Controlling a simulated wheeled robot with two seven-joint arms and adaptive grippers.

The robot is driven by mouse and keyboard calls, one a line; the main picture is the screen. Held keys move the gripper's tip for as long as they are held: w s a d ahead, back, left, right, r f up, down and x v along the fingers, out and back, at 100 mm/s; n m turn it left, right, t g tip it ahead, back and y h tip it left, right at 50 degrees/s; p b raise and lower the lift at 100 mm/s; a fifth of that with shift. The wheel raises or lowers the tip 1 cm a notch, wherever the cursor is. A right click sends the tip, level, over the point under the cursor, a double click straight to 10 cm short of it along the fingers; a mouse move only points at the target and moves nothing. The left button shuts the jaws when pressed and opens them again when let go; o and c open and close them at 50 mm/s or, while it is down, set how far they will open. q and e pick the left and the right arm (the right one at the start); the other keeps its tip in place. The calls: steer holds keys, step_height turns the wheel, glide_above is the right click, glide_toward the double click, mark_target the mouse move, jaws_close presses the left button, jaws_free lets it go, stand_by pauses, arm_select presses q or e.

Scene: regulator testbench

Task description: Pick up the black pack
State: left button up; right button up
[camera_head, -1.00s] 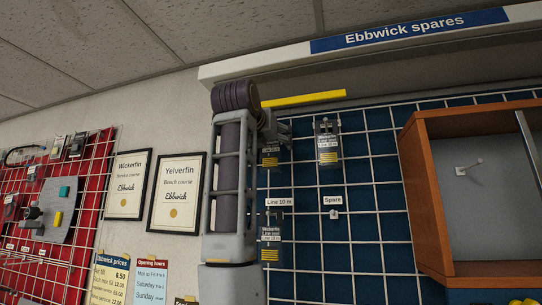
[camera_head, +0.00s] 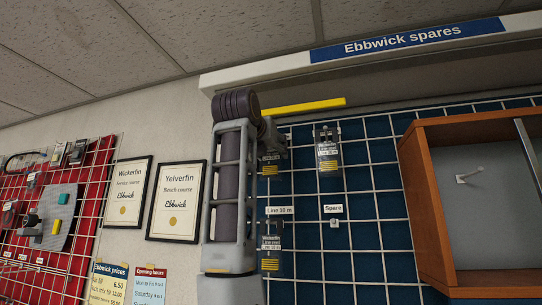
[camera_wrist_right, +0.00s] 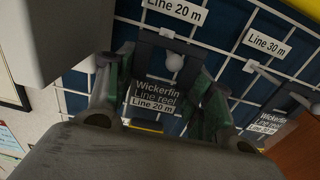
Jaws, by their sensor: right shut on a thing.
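The black pack in my right gripper (camera_head: 275,137) hangs high on the blue grid wall, just right of my upright arm (camera_head: 229,190). The gripped pack (camera_head: 270,166) is partly hidden by the arm. In the right wrist view, the gripper (camera_wrist_right: 165,88) is shut on the pack (camera_wrist_right: 155,97), with one finger at each side. Its label reads "Wickerfin Line reel Line 20 m". A pale round hook end (camera_wrist_right: 175,62) shows at the pack's top. My left gripper is not in view.
A similar pack (camera_head: 328,155) hangs to the right and another (camera_head: 270,240) hangs lower. An empty hook (camera_head: 334,223) is under the "Spare" tag. A wooden-framed box (camera_head: 435,210) stands out at the right. A yellow bar (camera_head: 303,106) is above the gripper.

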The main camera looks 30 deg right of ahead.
steer(key=shift+s+r, duration=0.1)
steer(key=shift+r, duration=0.05)
steer(key=shift+r, duration=0.45)
